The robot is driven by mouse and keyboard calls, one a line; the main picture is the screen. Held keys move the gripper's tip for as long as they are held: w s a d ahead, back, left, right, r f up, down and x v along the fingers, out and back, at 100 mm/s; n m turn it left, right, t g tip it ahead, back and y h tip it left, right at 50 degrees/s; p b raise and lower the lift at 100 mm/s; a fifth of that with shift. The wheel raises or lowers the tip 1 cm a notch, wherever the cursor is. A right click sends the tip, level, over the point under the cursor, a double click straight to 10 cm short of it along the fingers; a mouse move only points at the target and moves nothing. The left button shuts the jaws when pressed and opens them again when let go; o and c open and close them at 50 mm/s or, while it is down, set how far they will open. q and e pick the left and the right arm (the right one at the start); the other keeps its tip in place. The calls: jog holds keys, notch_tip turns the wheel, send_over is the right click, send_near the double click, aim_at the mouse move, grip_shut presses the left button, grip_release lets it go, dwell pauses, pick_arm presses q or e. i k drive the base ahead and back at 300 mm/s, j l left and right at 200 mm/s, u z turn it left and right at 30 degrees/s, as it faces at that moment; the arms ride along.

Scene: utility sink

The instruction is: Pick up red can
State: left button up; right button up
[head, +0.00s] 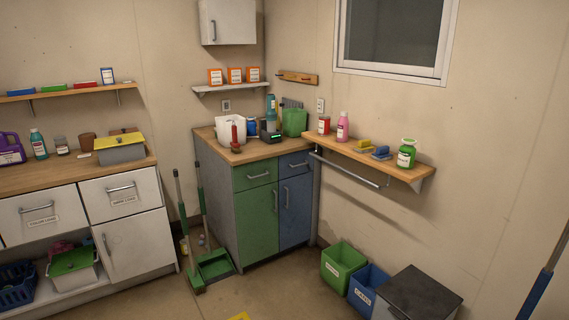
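Neither of my grippers shows in the head view.
Green (343,267) and blue (367,288) bins and a dark-topped cabinet (418,292) stand beneath. Some floor in front is clear.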

aim_at(325, 121)
jog(key=i+l, duration=0.1)
jog(key=i, duration=2.6)
jog(key=j+u, duration=0.05)
jog(key=j, duration=0.05)
